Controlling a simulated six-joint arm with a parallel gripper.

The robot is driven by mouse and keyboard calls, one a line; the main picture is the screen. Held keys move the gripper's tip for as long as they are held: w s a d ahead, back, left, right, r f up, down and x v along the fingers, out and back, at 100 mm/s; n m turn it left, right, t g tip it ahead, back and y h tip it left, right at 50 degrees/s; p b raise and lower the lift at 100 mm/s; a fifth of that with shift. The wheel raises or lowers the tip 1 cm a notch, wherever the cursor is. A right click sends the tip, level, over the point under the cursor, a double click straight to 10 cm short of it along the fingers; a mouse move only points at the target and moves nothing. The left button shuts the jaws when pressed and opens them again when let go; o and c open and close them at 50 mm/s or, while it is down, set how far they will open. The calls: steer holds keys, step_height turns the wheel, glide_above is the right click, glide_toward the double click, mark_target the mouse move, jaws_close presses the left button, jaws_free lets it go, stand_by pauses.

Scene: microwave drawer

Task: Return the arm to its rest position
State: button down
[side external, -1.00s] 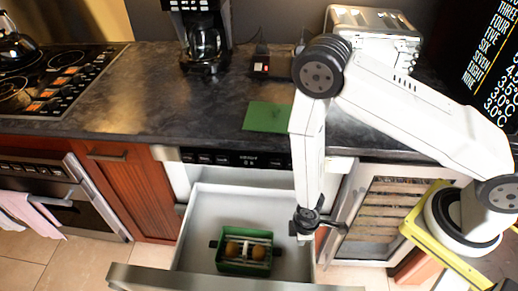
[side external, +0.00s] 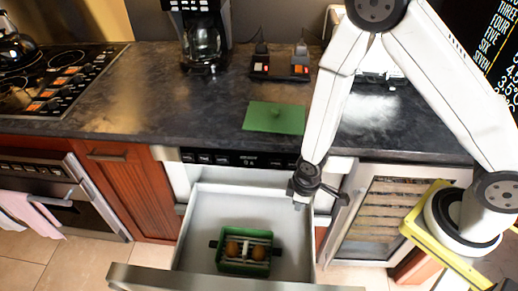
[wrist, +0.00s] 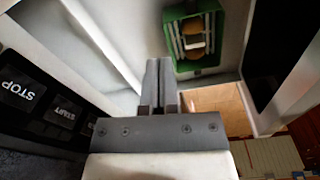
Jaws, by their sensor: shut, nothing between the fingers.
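My gripper (side external: 302,192) is over the right part of the open microwave drawer (side external: 287,205), near its right wall. Its fingers point down and hold nothing. In the wrist view my gripper (wrist: 158,75) shows its two fingers close together. A green container (side external: 244,252) with round brown items and pale bars lies in the drawer, left of and below my gripper in the picture. The green container also shows at the top of the wrist view (wrist: 194,36), apart from the fingers.
A green flat board (side external: 274,117) lies on the dark counter (side external: 150,97) above the drawer. The wine cooler (side external: 385,215) is right of the drawer. The drawer's front panel (side external: 225,280) sticks out.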

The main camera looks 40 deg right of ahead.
steer(key=s+d+r+m+t, duration=0.1)
steer(key=d+r+m, duration=0.2)
steer(key=r, duration=0.7)
steer(key=d+r+m, duration=0.3)
steer(key=d+r, duration=0.3)
steer(key=r, duration=0.4)
steer(key=shift+s+d+m+t, duration=0.15)
steer(key=shift+s+m+t, duration=0.25)
